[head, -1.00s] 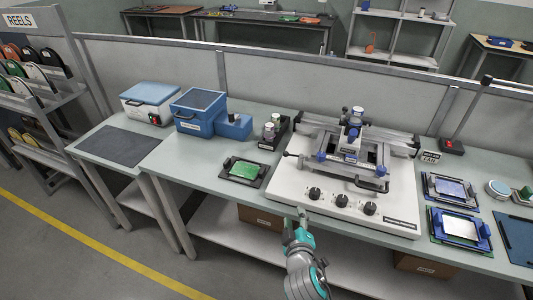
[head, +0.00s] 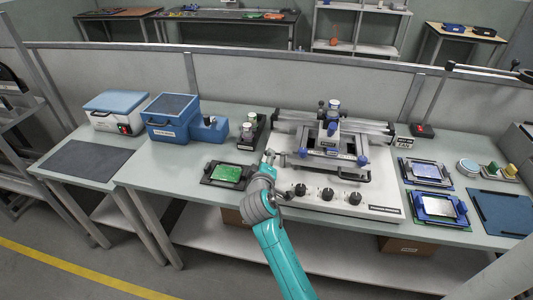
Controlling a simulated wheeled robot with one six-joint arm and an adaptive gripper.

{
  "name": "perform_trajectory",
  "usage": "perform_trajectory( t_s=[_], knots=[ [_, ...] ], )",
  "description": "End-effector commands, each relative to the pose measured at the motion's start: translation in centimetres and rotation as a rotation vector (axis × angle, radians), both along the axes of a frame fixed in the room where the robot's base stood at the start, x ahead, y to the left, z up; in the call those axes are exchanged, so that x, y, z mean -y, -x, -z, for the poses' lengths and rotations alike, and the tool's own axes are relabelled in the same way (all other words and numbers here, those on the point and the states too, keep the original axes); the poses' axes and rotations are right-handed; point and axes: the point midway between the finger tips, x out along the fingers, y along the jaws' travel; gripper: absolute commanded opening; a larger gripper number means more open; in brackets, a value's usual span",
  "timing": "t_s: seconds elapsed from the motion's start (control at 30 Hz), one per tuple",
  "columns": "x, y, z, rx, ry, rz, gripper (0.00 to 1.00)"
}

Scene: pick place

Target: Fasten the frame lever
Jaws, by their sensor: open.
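The white printer machine (head: 378,198) stands on the bench with a grey metal frame (head: 333,143) on top. The frame has blue knobs, a blue clamp head on its crossbar and a black front handle (head: 352,179). My gripper (head: 268,158) is at the machine's left edge, left of the frame. It is open, with its fingers small and pointing away. The dark lever at the machine's left side is largely hidden by my gripper, and I cannot tell whether they touch. My wrist also covers the machine's front left corner.
A green board in a black holder (head: 208,182) lies just left of my wrist. Blue board holders (head: 416,206) lie to the right. A low partition (head: 250,85) runs behind the bench.

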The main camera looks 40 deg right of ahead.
Motion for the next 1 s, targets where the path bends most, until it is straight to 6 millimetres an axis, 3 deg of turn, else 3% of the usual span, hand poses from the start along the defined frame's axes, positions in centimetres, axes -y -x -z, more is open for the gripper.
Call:
perform_trajectory(
  t_s=[0.3, 0.7, 0.77, 0.9, 1.0],
  knots=[
    [2.9, -3.0, 0.9, 0.001, 0.001, 0.001, 0.47],
    [3.3, -3.4, 1.1, 0.001, 0.0, -0.001, 0.47],
    [3.3, -3.4, 1.1, 0.001, 0.0, -0.001, 0.35],
    [3.3, -3.4, 1.1, 0.001, 0.0, -0.001, 0.0],
    [3.3, -3.4, 1.1, 0.001, 0.0, -0.001, 0.0]
  ],
)
